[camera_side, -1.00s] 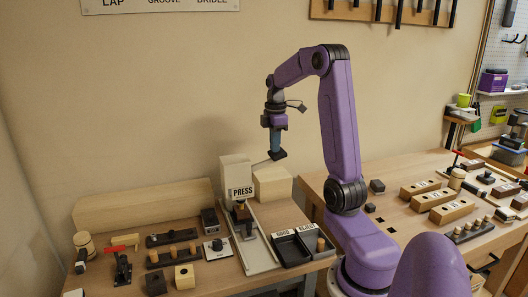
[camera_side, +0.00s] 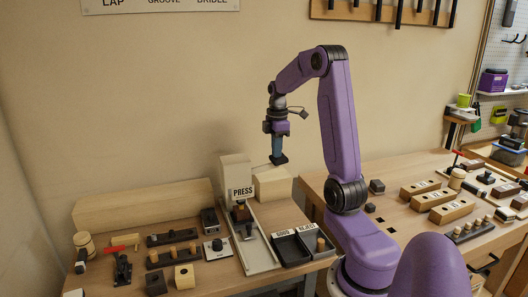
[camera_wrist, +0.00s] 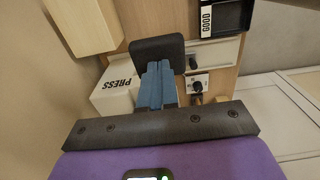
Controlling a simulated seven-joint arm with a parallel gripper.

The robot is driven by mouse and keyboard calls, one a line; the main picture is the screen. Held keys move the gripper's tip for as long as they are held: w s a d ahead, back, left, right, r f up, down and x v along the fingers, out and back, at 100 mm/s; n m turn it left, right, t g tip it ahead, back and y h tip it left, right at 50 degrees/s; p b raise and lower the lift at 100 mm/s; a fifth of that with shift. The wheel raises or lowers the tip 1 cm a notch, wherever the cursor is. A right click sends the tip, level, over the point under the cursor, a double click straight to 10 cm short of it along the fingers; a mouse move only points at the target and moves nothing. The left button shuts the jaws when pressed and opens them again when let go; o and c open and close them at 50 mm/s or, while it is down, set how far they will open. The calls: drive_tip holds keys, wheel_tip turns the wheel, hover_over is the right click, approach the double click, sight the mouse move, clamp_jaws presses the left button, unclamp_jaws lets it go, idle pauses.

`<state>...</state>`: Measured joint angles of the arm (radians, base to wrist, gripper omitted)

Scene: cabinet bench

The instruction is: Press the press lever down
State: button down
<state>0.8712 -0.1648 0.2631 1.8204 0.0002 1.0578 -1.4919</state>
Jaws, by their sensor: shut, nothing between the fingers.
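The press (camera_side: 236,170) is a cream block with a PRESS label, at the back of the left bench. It also shows in the wrist view (camera_wrist: 112,90). Its lever is a thin rod reaching right, apparently ending in a dark pad (camera_side: 279,159). The dark pad also appears beyond my fingertips in the wrist view (camera_wrist: 157,52). My gripper (camera_side: 277,152) points down with its blue fingers shut and empty, tips at the pad and seemingly touching it. The exact contact is hidden. In the wrist view the fingers (camera_wrist: 157,85) are together.
Below the press is a pale rail (camera_side: 258,250) with a dark fixture (camera_side: 240,211). Dark trays marked GOOD (camera_side: 288,249) and REJECT (camera_side: 315,246) stand to its right. A cream block (camera_side: 271,185) lies behind the trays. Pegs and small fixtures fill the bench's left side.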

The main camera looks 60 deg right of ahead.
sight(278, 160)
drive_tip(key=shift+f, duration=0.15)
drive_tip(key=shift+s+d+f, duration=0.15)
drive_tip(key=shift+s+f, duration=0.05)
drive_tip(key=shift+f, duration=3)
